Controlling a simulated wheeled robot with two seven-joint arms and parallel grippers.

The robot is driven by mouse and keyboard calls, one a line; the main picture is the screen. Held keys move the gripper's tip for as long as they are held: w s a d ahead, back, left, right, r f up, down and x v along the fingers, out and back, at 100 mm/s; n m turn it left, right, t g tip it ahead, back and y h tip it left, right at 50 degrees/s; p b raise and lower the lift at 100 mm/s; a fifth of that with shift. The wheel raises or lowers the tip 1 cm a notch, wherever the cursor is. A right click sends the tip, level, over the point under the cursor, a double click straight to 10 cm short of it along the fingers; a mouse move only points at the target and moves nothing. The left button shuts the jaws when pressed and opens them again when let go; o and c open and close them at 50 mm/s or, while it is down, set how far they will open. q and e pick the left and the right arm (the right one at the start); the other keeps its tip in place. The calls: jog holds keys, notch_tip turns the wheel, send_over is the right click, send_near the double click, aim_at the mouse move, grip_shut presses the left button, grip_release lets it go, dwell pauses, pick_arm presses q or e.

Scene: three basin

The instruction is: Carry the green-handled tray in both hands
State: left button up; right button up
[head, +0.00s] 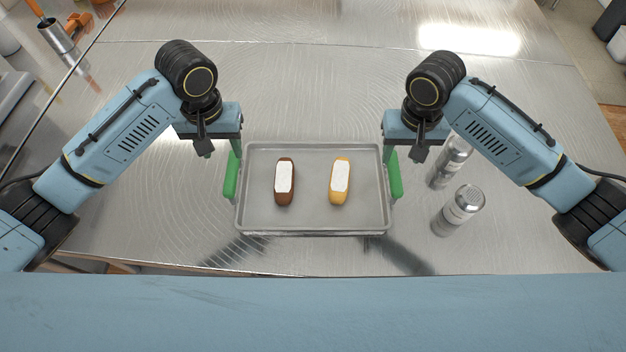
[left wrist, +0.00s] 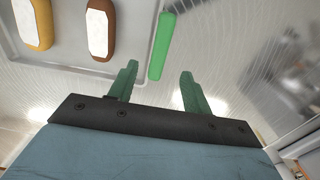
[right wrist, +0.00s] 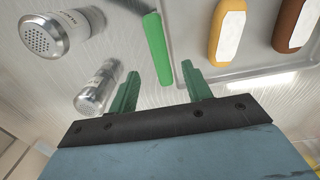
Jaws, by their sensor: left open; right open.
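The grey metal tray (head: 312,218) lies on the steel table, with a green handle at its left end (head: 231,176) and another at its right end (head: 395,175). Whether any finger touches a handle I cannot tell.
Two metal shakers stand right of the tray, one nearer (head: 458,210) and one behind it (head: 449,162), close to my right gripper. A metal cup with orange-handled tools (head: 56,36) is at the far left. The table behind the tray is clear.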

aim_at(231, 170)
pick_arm(q)
notch_tip(231, 170, down, 9)
pick_arm(e)
notch_tip(231, 170, down, 9)
jog(key=shift+f, duration=0.1)
pick_arm(q)
grip_shut()
pick_arm(e)
grip_shut()
